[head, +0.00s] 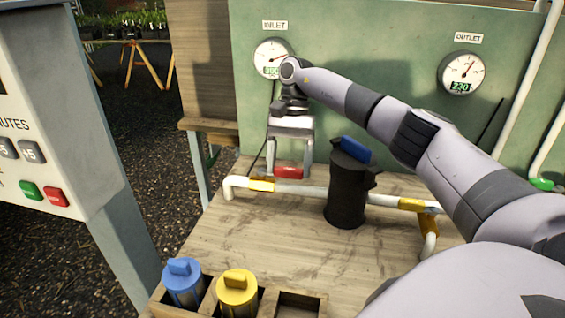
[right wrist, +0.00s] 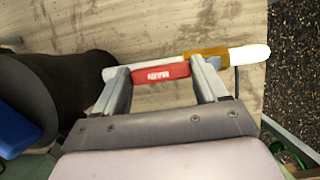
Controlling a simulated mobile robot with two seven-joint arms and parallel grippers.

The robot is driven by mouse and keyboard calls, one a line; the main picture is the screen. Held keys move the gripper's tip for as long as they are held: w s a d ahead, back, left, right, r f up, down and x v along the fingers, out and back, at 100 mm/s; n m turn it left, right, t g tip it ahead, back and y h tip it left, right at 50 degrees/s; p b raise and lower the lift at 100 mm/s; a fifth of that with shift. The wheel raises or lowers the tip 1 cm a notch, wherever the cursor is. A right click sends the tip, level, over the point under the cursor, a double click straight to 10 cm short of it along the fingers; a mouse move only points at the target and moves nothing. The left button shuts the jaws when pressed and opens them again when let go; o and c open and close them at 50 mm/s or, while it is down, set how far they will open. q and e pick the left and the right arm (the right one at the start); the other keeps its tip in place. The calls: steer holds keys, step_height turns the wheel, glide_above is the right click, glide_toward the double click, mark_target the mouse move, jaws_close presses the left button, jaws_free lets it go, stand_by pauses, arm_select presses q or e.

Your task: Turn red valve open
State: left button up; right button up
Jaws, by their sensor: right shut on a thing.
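The red valve handle (head: 289,172) sits over the white pipe (head: 312,191) on the wooden bench, left of the black canister. It also shows in the right wrist view (right wrist: 160,74), where it lies roughly along the pipe. My right gripper (head: 289,168) points down from above, with one finger at each end of the handle. It is shut on the red valve handle; the valve body beneath is mostly hidden. In the right wrist view the two fingers (right wrist: 160,80) show grey on either side of the red. My left gripper is not in view.
A black canister (head: 346,195) with a blue top stands close right of the gripper. Inlet (head: 271,59) and outlet (head: 461,73) gauges hang on the green panel behind. Blue (head: 183,285) and yellow (head: 237,294) capped containers stand in a wooden rack in front. The middle bench is clear.

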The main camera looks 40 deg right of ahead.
steer(key=shift+r, duration=0.15)
steer(key=o, duration=1.2)
steer(key=p+v, duration=0.1)
steer(key=v, duration=0.6)
steer(key=shift+p, duration=0.3)
